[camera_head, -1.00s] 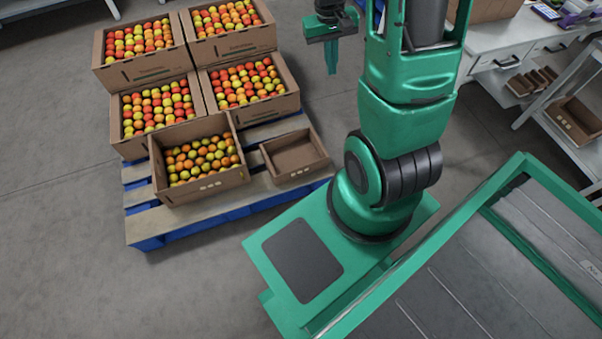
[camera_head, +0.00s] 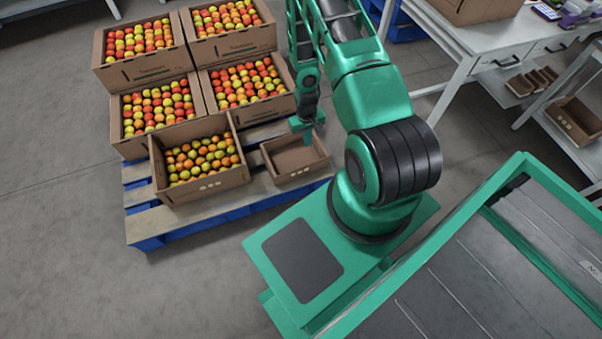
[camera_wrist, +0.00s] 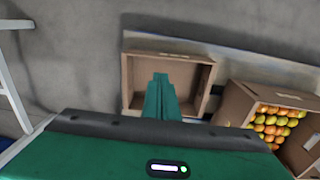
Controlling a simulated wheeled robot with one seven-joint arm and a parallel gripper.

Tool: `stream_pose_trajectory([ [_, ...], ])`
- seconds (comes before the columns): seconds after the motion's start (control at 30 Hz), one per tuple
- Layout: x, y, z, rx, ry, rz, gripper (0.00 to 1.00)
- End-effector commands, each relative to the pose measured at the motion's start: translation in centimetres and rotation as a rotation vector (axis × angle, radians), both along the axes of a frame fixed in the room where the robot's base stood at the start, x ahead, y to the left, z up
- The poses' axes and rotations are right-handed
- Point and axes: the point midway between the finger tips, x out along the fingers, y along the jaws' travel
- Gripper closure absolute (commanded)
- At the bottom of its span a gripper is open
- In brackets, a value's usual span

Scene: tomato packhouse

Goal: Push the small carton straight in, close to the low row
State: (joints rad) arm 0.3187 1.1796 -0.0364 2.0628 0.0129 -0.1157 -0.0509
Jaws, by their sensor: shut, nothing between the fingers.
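The small carton (camera_head: 303,174) is empty, open-topped and brown. It sits upright on the pallet's right front part, right of the low tomato carton (camera_head: 207,187), with a narrow gap between them. In the wrist view the small carton (camera_wrist: 127,84) is at upper middle, and the tomato carton (camera_wrist: 236,105) is to its right. My gripper (camera_head: 307,136) is shut and empty, pointing down at the small carton's back side. In the wrist view my green fingers (camera_wrist: 160,92) overlap the carton's inside. I cannot tell whether they touch it.
Two-high stacks of tomato cartons (camera_head: 253,107) stand behind, and a strip of bare slats shows between them and the small carton. The blue pallet (camera_head: 150,243) has bare boards in front. A white table (camera_head: 480,45) stands at right. Floor at left is clear.

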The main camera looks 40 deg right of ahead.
Motion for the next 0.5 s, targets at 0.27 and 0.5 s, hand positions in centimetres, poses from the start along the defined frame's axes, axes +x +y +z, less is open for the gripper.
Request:
stream_pose_trajectory([
  [0.27,-3.6,2.8,-9.1,0.04,-0.006,0.001,1.0],
  [0.5,-4.7,3.7,-11.6,0.049,-0.013,-0.001,1.0],
])
